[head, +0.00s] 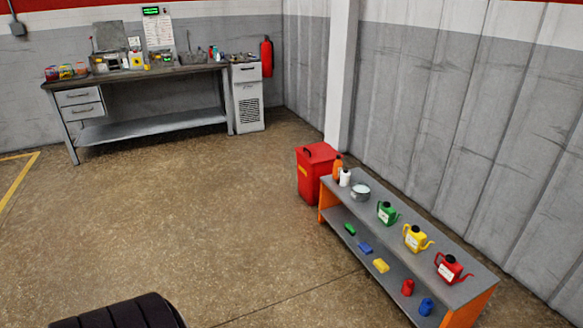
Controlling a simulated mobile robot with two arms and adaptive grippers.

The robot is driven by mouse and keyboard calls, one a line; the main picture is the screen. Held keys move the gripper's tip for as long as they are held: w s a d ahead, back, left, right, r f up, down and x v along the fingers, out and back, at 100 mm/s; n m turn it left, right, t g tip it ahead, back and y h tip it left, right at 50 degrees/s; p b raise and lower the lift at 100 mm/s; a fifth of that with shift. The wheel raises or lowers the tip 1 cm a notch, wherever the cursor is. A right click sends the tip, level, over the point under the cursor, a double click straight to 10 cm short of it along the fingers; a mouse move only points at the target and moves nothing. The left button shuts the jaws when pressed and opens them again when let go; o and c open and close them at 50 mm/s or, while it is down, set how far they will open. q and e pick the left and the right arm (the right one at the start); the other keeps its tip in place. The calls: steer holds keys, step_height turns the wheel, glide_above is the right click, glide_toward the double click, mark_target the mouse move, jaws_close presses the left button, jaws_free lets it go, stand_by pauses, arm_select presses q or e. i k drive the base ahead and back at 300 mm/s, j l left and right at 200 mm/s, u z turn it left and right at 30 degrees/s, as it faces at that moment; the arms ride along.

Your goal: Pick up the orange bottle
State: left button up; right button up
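An orange bottle (337,167) stands upright at the far left end of the top of a low grey shelf bench (440,250). A white bottle (345,178) stands close beside it, a little nearer to me. A red bin is just behind and to the left of the orange bottle. Neither of my grippers is in view.
The red bin (312,182) stands on the floor by the bench. A metal bowl (360,191) and green (387,212), yellow (415,238) and red (450,268) cans stand on the bench top. A workbench (150,125) stands at the back wall. The middle floor is clear.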

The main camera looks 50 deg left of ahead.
mark_target(338, 164)
steer(key=u, duration=1.25)
